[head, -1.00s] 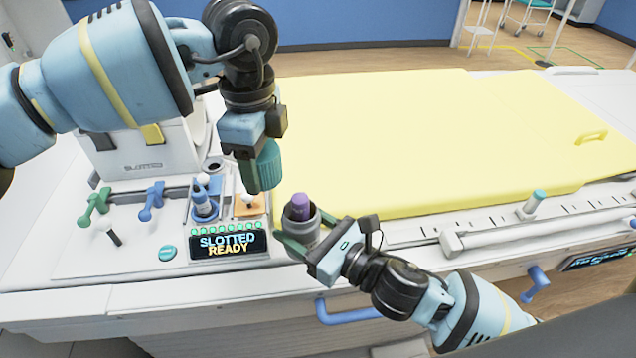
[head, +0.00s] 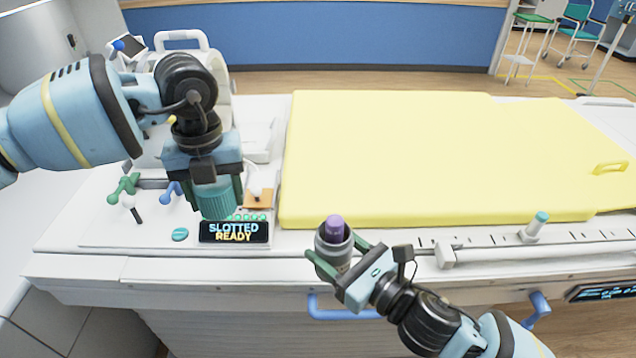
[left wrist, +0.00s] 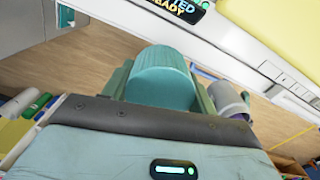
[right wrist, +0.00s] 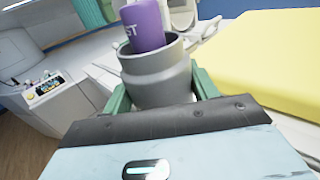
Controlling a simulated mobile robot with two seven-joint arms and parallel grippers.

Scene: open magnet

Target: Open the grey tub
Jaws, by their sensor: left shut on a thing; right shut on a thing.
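The grey tub (head: 333,262) is open at the top, and a purple item (head: 335,225) sticks up out of it. My right gripper (head: 340,258) is shut around the tub and holds it upright in front of the bed's near edge. In the right wrist view the tub (right wrist: 158,78) stands between the green fingers, with the purple item (right wrist: 145,25) inside. My left gripper (head: 215,195) is shut on a ribbed teal lid (head: 214,202), well left of the tub and apart from it. The lid (left wrist: 163,85) also fills the middle of the left wrist view.
A sign panel (head: 233,232) reading "SLOTTED READY" lies below the left gripper. Green (head: 123,186) and blue (head: 170,192) handles stand left of it. A yellow mattress (head: 420,150) covers the bed behind the tub. A blue rail (head: 345,314) runs along the bed's front.

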